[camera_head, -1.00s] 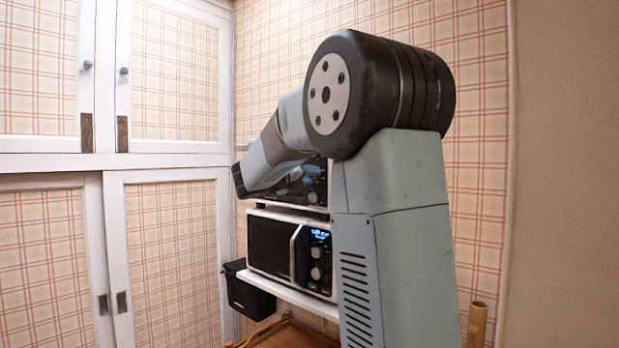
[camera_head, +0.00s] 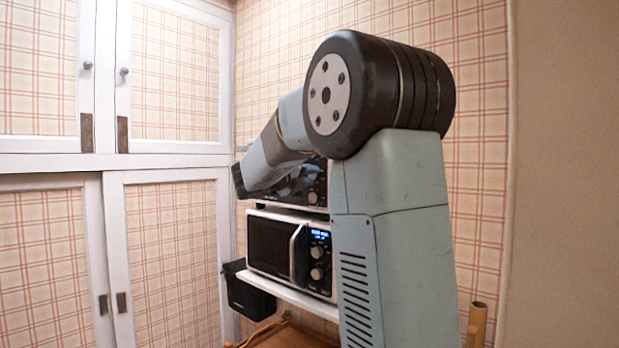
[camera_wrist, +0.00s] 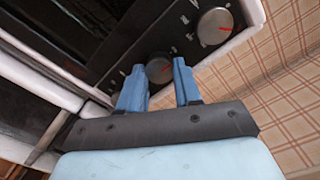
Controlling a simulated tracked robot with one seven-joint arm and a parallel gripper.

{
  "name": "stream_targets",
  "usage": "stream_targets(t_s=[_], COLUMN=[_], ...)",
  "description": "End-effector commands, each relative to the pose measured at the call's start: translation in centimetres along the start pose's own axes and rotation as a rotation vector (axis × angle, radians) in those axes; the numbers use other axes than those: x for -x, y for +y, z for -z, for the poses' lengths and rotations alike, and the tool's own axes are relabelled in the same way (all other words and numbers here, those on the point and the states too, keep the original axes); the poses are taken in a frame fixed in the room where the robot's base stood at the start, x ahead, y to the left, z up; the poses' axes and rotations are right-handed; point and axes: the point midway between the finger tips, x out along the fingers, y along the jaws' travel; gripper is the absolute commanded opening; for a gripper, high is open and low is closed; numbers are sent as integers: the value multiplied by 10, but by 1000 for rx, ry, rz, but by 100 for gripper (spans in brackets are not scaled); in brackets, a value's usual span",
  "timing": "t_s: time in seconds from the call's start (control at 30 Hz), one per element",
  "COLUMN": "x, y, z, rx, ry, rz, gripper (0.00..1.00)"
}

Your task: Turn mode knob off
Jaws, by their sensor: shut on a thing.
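The other knob (camera_wrist: 215,26), with a red pointer line, stands free to the upper right. No readable label tells which is the mode knob. In the head view, my arm reaches toward an upper microwave (camera_head: 315,190), and the gripper is hidden there.
A lower white microwave (camera_head: 273,245) with a lit blue display and two knobs stands on a white shelf (camera_head: 297,296). A dark bin (camera_head: 249,294) hangs left of the shelf. White cabinets (camera_head: 160,160) line the left. Plaid wall (camera_wrist: 285,80) lies right of the panel.

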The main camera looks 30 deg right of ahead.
Motion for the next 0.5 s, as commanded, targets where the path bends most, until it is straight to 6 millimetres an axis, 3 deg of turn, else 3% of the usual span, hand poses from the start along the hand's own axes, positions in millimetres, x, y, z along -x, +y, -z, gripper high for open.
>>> stream_targets(t_s=[0.3, 0.5], x=[1, 1], y=[1, 0], z=[-2, -1], rx=[0, -1], ry=[-4, -2], rz=[-2, -1], gripper=[59, 59])
